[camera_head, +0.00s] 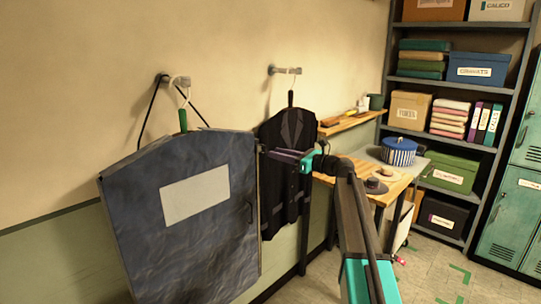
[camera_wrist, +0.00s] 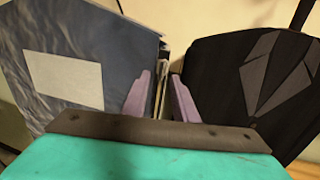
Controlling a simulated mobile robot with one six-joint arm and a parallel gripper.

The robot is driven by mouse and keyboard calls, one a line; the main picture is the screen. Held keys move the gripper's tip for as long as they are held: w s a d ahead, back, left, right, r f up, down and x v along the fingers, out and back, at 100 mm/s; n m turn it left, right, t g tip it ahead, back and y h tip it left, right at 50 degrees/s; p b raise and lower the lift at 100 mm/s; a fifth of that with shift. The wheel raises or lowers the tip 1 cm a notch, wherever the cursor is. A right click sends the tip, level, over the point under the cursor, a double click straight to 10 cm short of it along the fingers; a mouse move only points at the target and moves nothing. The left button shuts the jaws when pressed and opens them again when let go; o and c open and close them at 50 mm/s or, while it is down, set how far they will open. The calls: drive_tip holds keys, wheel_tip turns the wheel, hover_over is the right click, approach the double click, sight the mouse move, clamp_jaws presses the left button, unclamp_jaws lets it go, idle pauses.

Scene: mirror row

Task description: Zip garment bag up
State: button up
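The garment bag (camera_head: 178,238) is blue-grey with a blank pale panel (camera_head: 195,197) and hangs on a wall hook at left. A small dark loop (camera_head: 250,211) shows at its right edge. A black jacket (camera_head: 290,150) hangs on another hook behind and to the right. My gripper (camera_head: 272,153) is by the bag's upper right edge, in front of the jacket. In the wrist view my gripper (camera_wrist: 160,88) is open, its purple fingers apart. The bag (camera_wrist: 85,60) lies left of them and the jacket (camera_wrist: 250,85) right. I cannot make out a zip slider.
Shelving with boxes (camera_head: 477,69) and teal lockers (camera_head: 515,215) are at right. The floor (camera_head: 450,275) at lower right is mostly clear.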

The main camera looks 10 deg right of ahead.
drive_tip(key=b+v, duration=0.1)
drive_tip(key=v, duration=0.6)
drive_tip(key=shift+s, duration=0.2)
drive_tip(key=shift+d, duration=0.15)
